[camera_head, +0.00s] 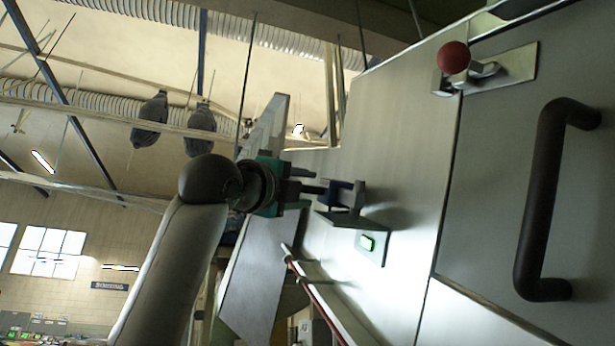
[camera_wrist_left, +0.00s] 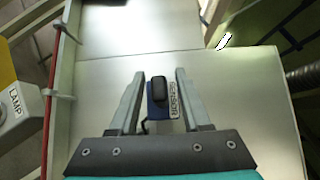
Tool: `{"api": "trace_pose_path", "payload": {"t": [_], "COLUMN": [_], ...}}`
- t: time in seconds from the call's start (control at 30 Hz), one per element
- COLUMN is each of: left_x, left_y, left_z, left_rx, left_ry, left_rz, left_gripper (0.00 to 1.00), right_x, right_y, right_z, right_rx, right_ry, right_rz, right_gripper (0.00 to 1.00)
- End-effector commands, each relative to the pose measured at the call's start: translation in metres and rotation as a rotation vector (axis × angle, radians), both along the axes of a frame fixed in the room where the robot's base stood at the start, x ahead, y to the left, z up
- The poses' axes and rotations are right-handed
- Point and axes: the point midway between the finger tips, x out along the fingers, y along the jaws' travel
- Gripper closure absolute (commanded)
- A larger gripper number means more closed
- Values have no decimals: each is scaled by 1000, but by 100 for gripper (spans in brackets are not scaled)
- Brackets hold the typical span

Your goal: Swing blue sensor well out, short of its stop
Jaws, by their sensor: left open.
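The blue sensor (camera_head: 346,194) is a small dark-blue block on the pale metal panel (camera_head: 400,130), above a small bracket (camera_head: 342,221). In the left wrist view the sensor (camera_wrist_left: 157,112) has a black raised part and a white printed label along its right side. My left gripper (camera_head: 318,188) is open, its fingers pointing at the panel. In the left wrist view its two grey fingers (camera_wrist_left: 160,76) stand on either side of the sensor, with a visible gap on each side. I cannot tell how far the fingertips reach in depth. My right gripper is not in view.
A small plate with a lit green indicator (camera_head: 367,243) sits below the sensor. A black handle (camera_head: 530,210) and a red-knobbed latch (camera_head: 453,57) are farther right. A red rod (camera_head: 318,305) runs low along the panel. A box labelled LAMP (camera_wrist_left: 18,108) is at left in the wrist view.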

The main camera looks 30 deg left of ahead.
Motion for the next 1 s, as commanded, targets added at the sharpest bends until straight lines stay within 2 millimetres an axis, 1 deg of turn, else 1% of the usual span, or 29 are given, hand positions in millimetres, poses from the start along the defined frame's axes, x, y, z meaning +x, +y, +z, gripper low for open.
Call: {"api": "trace_pose_path", "payload": {"t": [0.03,0.2,0.47,0.9,1.0], "left_x": [6,14,15,14,14], "left_y": [0,0,0,0,0], "left_z": [3,5,5,5,5], "left_rx": [-1,0,1,0,0], "left_ry": [1,1,0,0,0], "left_rz": [-1,0,0,0,0], "left_gripper": [52,52,52,100,100], "right_x": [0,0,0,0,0], "right_y": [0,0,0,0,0], "right_z": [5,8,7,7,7], "right_rx": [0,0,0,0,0], "right_ry": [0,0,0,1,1], "right_rz": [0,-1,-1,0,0], "right_gripper": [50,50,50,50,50]}}
